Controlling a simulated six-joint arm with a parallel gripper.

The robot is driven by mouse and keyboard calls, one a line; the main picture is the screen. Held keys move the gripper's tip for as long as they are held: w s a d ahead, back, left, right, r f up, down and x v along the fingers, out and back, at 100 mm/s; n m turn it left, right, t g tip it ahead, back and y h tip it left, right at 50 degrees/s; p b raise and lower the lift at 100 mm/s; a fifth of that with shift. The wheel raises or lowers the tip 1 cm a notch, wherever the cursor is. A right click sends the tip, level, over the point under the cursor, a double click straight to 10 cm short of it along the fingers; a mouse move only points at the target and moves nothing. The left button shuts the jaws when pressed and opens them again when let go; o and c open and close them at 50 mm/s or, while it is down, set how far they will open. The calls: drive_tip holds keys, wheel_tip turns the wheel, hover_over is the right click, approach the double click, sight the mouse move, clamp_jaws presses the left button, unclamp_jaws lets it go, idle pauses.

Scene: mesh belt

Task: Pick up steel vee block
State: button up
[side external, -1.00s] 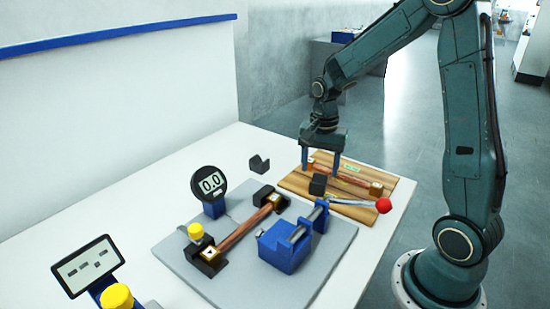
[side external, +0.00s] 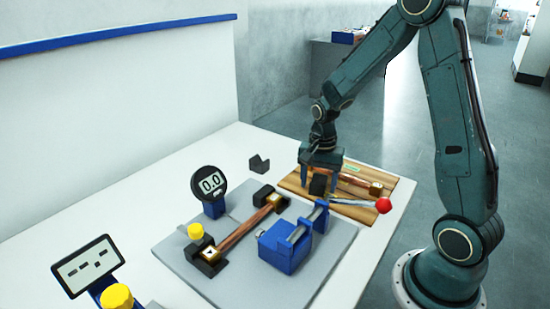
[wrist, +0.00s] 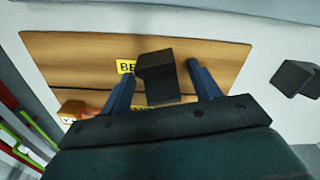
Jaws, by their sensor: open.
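In the wrist view this dark block (wrist: 156,72) lies between my two blue fingers, with a gap visible on the right side. My gripper (side external: 320,183) is open and low over the board, its fingers on either side of the block. A second dark block with a V-shaped notch (side external: 259,165) sits on the bare white table to the left; it also shows at the right of the wrist view (wrist: 297,80). I cannot tell from shape alone which is the steel vee block.
The wooden board (side external: 385,212) carries a copper-coloured bar with a brass end (side external: 375,188). White table is free around the notched block.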

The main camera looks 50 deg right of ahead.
clamp_jaws()
idle(0.3)
drive_tip(key=shift+r, duration=0.2)
wheel_tip(320, 180, up, 20)
drive_tip(key=shift+f, duration=0.15)
idle(0.6)
idle(0.5)
